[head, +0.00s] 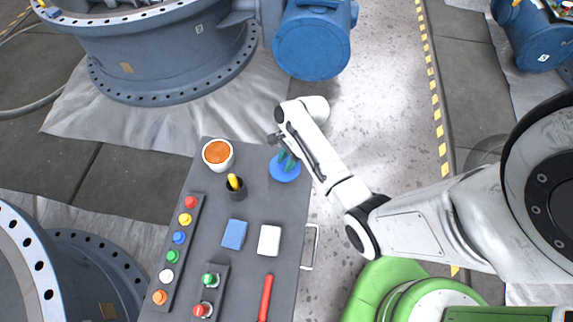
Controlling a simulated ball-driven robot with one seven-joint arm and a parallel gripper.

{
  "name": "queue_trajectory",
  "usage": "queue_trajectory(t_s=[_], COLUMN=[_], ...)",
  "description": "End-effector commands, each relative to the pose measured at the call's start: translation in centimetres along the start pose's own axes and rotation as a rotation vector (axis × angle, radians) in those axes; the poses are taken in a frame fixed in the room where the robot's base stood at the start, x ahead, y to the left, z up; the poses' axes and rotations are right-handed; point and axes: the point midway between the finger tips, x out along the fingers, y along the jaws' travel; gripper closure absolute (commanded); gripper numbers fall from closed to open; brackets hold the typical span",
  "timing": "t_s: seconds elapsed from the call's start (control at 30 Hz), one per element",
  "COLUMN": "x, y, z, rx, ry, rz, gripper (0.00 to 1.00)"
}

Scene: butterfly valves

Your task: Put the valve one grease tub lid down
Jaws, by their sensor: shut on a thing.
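The grease tub (218,155) is a small white round pot, open at the top, with orange-brown grease showing inside. It stands at the far left corner of the grey work top. The lid (284,175) is a flat blue disc to the right of the tub, at the far right of the work top.
Bare surface lies between tub and lid.

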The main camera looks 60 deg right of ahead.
Motion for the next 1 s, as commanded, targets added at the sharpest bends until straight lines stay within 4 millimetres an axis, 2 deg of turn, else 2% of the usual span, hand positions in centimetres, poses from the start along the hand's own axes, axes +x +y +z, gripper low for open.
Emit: queue_trajectory(t_s=[0.1, 0.2, 0.6, 0.63, 0.9, 1.0], x=[1.7, 2.6, 3.1, 3.1, 3.0, 3.0], y=[0.0, 0.0, 0.0, 0.0, 0.0, 0.0], z=[-0.7, -1.1, -1.3, -1.3, -1.2, -1.2], rx=[0.003, 0.001, 0.000, 0.000, 0.000, 0.000], ry=[-0.001, 0.000, 0.000, 0.000, 0.000, 0.000], rz=[0.002, 0.001, 0.000, 0.000, 0.000, 0.000], gripper=[0.99, 0.99, 0.99, 0.70, 0.45, 0.45])
